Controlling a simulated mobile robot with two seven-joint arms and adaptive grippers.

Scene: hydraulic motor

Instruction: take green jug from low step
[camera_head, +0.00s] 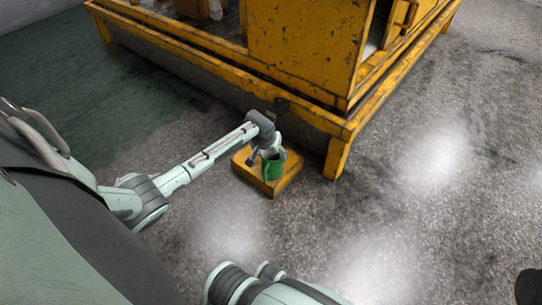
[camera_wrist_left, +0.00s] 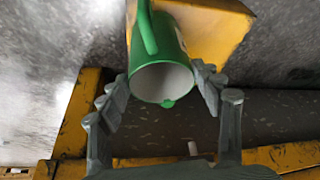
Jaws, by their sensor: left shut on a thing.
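The green jug (camera_head: 272,169) is at the low yellow step (camera_head: 287,182) in front of the yellow machine. My left gripper (camera_head: 267,154) reaches it from the left and above, and partly covers it in the head view. In the left wrist view the jug (camera_wrist_left: 160,62) shows its white open mouth and its green handle. The two fingers of my left gripper (camera_wrist_left: 163,100) are on either side of its rim, shut on the jug. The yellow step (camera_wrist_left: 215,25) lies behind it. I cannot tell whether the jug touches the step. My right gripper does not show.
The large yellow machine (camera_head: 305,45) stands behind the step, with a worn yellow frame (camera_head: 340,155) and a corner leg close to the right. The grey concrete floor (camera_head: 420,220) to the right is clear. A dark round thing (camera_head: 529,287) shows at the lower right edge.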

